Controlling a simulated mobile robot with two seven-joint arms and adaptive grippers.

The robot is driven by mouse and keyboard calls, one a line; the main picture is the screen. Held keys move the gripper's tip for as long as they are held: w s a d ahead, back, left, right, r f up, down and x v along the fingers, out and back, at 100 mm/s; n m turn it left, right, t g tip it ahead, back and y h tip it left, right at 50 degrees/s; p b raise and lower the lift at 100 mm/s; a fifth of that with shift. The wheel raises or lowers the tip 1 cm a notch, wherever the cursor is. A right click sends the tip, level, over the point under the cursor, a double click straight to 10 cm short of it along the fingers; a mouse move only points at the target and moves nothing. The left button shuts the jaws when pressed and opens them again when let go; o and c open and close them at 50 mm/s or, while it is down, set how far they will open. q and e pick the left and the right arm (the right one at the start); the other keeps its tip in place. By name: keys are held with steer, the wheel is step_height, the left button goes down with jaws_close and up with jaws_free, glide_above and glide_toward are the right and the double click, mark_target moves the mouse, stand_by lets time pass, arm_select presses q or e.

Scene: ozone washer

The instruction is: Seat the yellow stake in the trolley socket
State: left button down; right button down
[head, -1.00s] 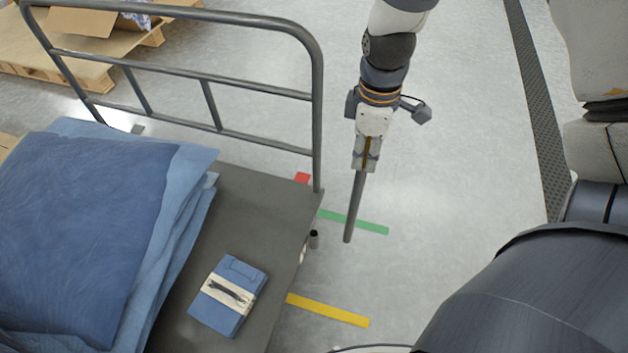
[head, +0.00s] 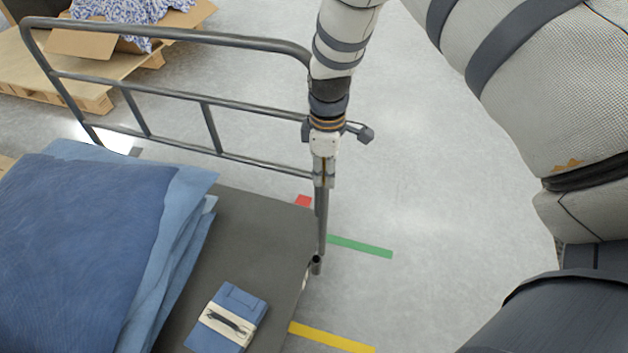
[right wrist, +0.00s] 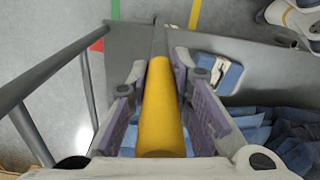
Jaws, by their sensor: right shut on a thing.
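The stake (right wrist: 163,118) is yellow in the right wrist view, with a thinner grey shaft beyond it. My right gripper (head: 324,180) is shut on its yellow part, with a jaw on each side. The stake (head: 322,220) hangs nearly upright at the trolley's side in the head view. The trolley socket (head: 316,264) is a small dark tube on the trolley's right edge. The shaft's lower end overlaps the socket's mouth in the picture. I cannot tell whether it is inside, above or behind. My left gripper is out of view.
The trolley deck (head: 262,212) carries blue folded cloth (head: 80,250) and a strapped blue bundle (head: 228,318). Its grey rail (head: 190,85) stands close to my right gripper. Floor tape is green (head: 360,246), yellow (head: 332,337) and red (head: 304,201). Open floor lies to the right.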

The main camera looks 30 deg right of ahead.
mark_target(324, 193)
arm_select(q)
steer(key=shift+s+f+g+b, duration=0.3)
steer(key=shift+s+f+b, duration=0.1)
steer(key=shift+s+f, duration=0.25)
arm_select(e)
steer(key=f, duration=0.1)
steer(key=w+f, duration=0.1)
steer(key=f, duration=0.1)
steer(key=w+f, duration=0.1)
steer(key=f, duration=0.1)
steer(key=shift+a+f, duration=0.15)
steer(key=shift+a, duration=0.2)
